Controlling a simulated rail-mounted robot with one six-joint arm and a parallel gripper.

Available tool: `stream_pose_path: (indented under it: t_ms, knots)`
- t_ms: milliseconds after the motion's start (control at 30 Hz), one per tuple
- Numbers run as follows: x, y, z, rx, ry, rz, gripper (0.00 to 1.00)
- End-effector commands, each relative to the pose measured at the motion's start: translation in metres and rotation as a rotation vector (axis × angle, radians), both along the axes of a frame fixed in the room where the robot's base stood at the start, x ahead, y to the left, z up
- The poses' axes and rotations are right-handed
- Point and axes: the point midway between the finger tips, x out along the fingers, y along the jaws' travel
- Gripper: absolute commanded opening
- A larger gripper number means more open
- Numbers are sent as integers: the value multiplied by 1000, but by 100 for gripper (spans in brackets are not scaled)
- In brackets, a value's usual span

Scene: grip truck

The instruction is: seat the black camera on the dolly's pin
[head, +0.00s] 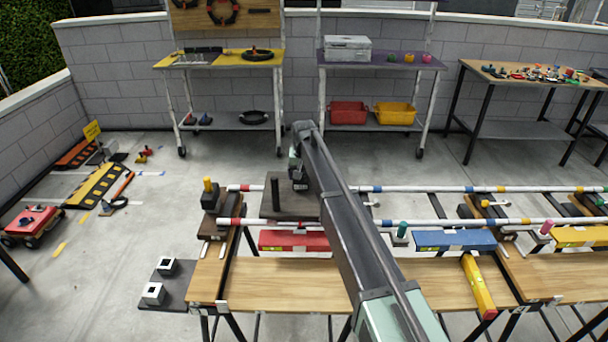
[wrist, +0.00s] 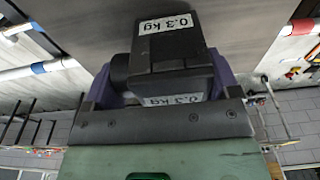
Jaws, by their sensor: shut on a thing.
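The black camera (wrist: 172,58) is a dark block with white 0.3 kg labels, held between the purple fingers of my gripper (wrist: 168,82) in the wrist view. In the head view my gripper (head: 297,165) hangs at the arm's far end, and the camera (head: 299,183) shows small below it, partly hidden by the arm. The dolly (head: 290,209) is a dark flat plate across the two rails. Its black pin (head: 275,194) stands upright, just left of the camera. The camera looks apart from the pin; its exact height above the plate cannot be told.
White rails with coloured bands (head: 400,189) run to the right over a wooden bench (head: 270,282). A red block (head: 290,241), a blue block (head: 455,240) and a yellow level (head: 479,287) lie near the front. Shelves stand behind; the floor at left holds ramps and a red cart (head: 32,224).

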Motion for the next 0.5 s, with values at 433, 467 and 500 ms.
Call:
stream_pose_path:
  t_ms: [433,467,500]
  knots:
    - [0,0,-1,0,0,0,100]
    - [0,0,-1,0,0,0,100]
    - [0,0,-1,0,0,0,100]
